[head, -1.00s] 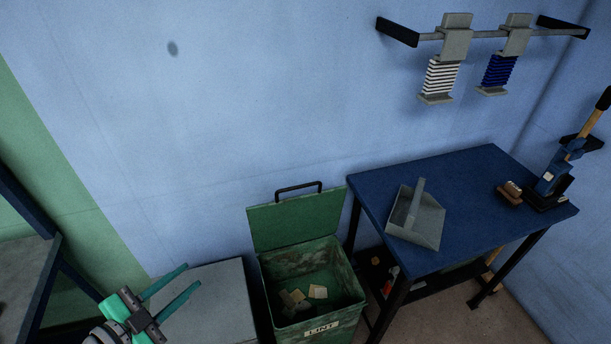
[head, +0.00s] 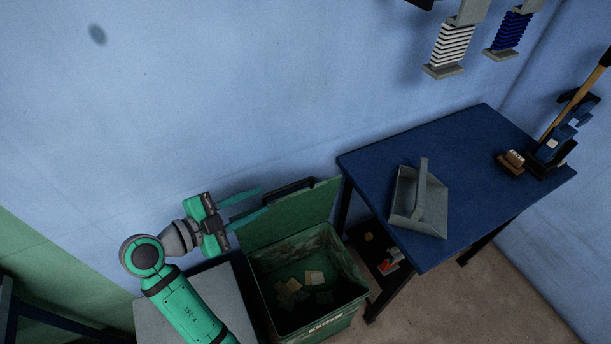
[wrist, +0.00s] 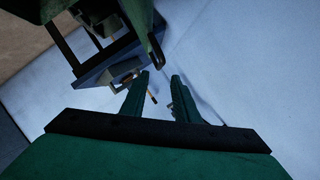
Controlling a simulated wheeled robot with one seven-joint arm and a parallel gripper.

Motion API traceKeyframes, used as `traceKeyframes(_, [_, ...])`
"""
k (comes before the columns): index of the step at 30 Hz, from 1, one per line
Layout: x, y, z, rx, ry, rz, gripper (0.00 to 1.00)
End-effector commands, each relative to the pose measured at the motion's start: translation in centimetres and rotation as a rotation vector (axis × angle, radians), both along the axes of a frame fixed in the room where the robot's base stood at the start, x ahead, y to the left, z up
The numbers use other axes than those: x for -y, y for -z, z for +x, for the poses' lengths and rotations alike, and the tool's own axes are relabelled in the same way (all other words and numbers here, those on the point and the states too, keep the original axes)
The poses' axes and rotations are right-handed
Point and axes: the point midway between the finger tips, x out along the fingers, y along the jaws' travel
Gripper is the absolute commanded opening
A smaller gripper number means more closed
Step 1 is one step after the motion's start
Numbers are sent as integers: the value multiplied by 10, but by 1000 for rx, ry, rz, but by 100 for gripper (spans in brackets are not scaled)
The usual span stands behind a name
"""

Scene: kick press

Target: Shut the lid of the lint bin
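The green lint bin (head: 345,299) stands on the floor with its mouth open and pale scraps inside. Its green lid (head: 312,215) stands raised at the back, with a black handle (head: 290,187) along its top edge. My gripper (head: 264,200) is at the left end of the lid, close to the handle, with its fingers pointing right. In the wrist view the two fingers (wrist: 160,82) are apart with nothing between them, and the dark handle (wrist: 157,52) shows just beyond the tips. I cannot tell whether a finger touches the lid.
A grey box-like surface (head: 158,318) stands left of the bin, under my arm. A blue table (head: 465,160) with a grey dustpan (head: 420,205) stands close on the right. The blue wall (head: 230,100) is behind the lid.

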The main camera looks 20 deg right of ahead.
Motion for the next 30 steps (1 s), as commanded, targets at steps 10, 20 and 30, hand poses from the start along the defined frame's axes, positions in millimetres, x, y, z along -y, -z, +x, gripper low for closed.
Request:
traceKeyframes(10, [43, 11, 10, -1, 14, -1, 28])
traceKeyframes(20, [90, 27, 25, 0, 12, 0, 28])
traceKeyframes(30, [101, 31, 31, -1, 6, 0, 28])
